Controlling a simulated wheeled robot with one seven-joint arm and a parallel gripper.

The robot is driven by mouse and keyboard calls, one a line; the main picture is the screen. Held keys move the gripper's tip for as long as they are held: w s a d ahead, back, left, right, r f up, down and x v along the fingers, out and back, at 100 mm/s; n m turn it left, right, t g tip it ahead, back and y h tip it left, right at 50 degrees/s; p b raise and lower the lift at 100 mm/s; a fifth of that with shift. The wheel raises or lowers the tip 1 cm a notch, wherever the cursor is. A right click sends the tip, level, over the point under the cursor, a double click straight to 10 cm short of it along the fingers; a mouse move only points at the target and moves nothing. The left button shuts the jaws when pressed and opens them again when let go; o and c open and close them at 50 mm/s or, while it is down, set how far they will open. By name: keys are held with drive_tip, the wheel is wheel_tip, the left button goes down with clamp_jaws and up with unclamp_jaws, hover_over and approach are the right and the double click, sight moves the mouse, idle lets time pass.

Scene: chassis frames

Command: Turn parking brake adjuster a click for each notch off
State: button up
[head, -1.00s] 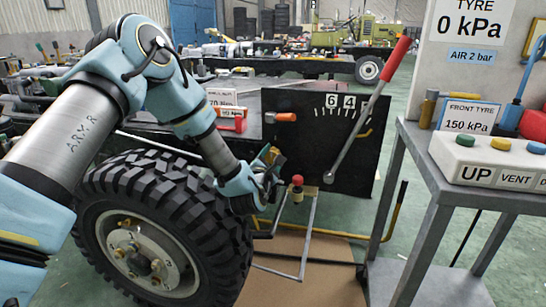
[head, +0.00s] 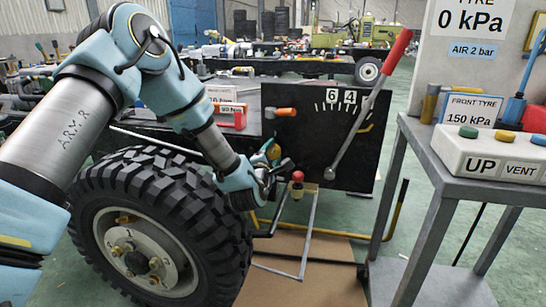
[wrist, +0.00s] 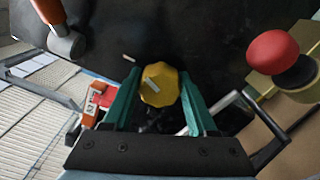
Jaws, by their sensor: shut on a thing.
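The adjuster is a yellow many-sided knob (wrist: 158,92) with a white mark on its face, on the black panel in the wrist view. My gripper (wrist: 160,80) has its two green fingers on either side of it, shut on it. In the head view my gripper (head: 272,160) is at the lower left edge of the black panel (head: 300,150), and the knob is mostly hidden there. The parking brake lever (head: 360,125) with a red grip (head: 398,50) leans up to the right. A white notch scale with labels 6 and 4 (head: 340,97) is to its left.
A red-topped knob (head: 297,177) stands close right of my gripper and also shows in the wrist view (wrist: 272,51). An orange handle (head: 281,113) is on the panel above. The big tyre (head: 170,200) is below my arm. A grey trolley (head: 440,170) stands right.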

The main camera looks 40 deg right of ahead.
drive_tip(key=m+b, duration=0.1)
drive_tip(key=m, duration=0.1)
drive_tip(key=m+b, duration=0.1)
drive_tip(key=m, duration=0.2)
drive_tip(key=shift+f+m, duration=0.2)
drive_tip(key=shift+m, duration=0.1)
drive_tip(key=m+b, duration=0.2)
drive_tip(key=m, duration=0.2)
drive_tip(key=m+b, duration=0.2)
drive_tip(key=m, duration=0.3)
drive_tip(key=shift+f, duration=0.1)
drive_tip(key=shift+m+b, duration=0.75)
drive_tip(key=shift+m, duration=1.55)
drive_tip(key=o, duration=1.4)
drive_tip(key=shift+c, duration=0.2)
drive_tip(key=v, duration=1)
drive_tip(key=shift+a+p, duration=0.3)
drive_tip(key=shift+a, duration=0.1)
